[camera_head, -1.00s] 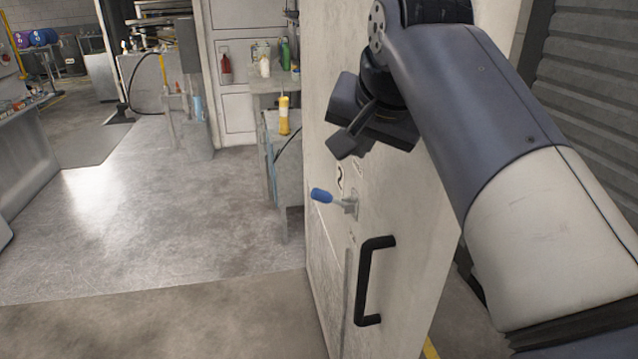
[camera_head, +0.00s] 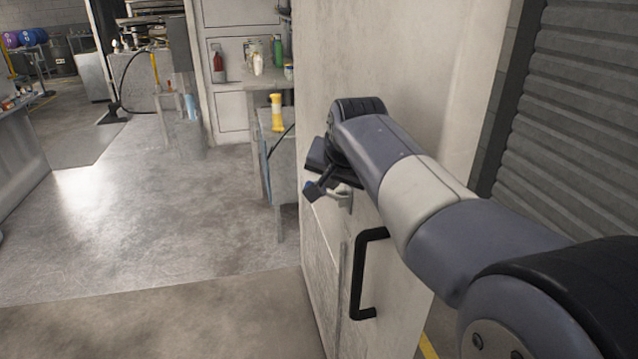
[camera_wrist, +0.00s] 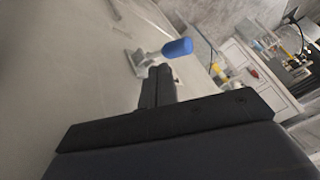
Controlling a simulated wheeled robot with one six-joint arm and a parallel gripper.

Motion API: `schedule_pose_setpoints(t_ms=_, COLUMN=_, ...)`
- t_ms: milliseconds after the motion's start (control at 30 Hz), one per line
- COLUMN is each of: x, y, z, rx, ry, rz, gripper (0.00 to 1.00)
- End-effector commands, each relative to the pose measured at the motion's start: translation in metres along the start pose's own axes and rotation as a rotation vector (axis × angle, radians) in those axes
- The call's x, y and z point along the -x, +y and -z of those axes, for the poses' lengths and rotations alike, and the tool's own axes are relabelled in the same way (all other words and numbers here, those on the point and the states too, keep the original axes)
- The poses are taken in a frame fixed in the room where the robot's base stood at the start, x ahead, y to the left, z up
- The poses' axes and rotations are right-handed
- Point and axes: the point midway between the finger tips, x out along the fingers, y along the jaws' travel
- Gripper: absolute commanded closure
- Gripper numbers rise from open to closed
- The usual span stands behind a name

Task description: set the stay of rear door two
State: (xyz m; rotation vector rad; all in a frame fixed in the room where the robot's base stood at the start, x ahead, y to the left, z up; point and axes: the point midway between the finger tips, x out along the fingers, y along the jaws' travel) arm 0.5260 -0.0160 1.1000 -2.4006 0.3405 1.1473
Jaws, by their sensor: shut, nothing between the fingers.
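The rear door (camera_head: 318,262) stands open and pale, with a black pull handle (camera_head: 362,275) on its face. The stay's lever (camera_head: 342,196) sits on a small metal bracket above that handle, partly hidden by my gripper. In the wrist view the lever's blue grip (camera_wrist: 177,47) points right, away from the bracket (camera_wrist: 133,62) on the door. My gripper (camera_head: 318,190) is at the lever in the head view; its fingers (camera_wrist: 160,72) are shut and empty, with their tips close by the lever. I cannot tell whether they touch it.
A ribbed shutter (camera_head: 575,130) is at the right. The floor (camera_head: 130,225) left of the door is clear.

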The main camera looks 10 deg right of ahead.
Motion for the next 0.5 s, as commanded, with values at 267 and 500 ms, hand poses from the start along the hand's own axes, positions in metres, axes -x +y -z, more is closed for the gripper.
schedule_pose_setpoints(t_ms=267, x=-0.039, y=-0.013, z=0.004, rx=0.001, ry=-0.002, rz=-0.001, gripper=1.00)
schedule_pose_setpoints(t_ms=500, x=-0.048, y=-0.018, z=0.006, rx=0.000, ry=0.000, rz=0.000, gripper=1.00)
